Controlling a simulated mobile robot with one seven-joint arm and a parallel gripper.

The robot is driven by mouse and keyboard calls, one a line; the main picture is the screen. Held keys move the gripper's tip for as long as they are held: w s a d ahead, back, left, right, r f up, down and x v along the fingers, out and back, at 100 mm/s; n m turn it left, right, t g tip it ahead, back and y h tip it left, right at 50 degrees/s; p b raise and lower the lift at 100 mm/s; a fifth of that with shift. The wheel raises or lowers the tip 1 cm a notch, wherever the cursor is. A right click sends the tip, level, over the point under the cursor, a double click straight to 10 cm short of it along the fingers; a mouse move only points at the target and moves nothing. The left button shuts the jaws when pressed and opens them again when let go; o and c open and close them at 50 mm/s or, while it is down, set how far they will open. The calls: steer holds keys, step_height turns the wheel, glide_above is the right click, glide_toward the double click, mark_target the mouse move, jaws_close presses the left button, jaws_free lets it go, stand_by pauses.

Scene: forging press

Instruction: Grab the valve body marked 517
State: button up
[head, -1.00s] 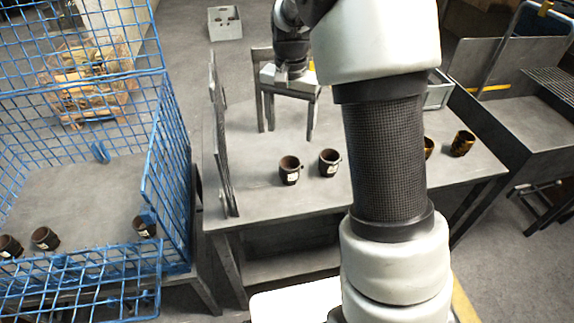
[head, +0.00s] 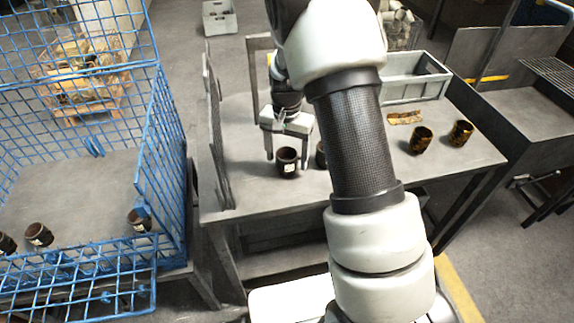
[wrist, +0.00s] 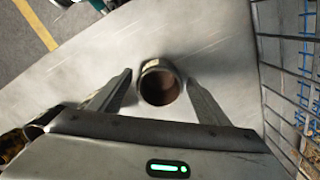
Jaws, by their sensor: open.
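A dark valve body (head: 287,163) with a white label stands upright on the grey table (head: 235,185). Its number is too small to read. My gripper (head: 287,149) is open and empty above it, fingers pointing down. In the wrist view the same dark ring (wrist: 159,83) lies between my two spread fingers (wrist: 160,78), with a gap on each side. A second dark valve body (head: 321,154) stands just right of it in the head view, mostly hidden by my arm.
A blue wire cage (head: 165,160) with several dark bodies stands further left.

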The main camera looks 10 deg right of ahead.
steer(key=shift+f, duration=0.45)
steer(key=shift+r, duration=0.1)
steer(key=c, duration=1.4)
steer(key=shift+c, duration=0.2)
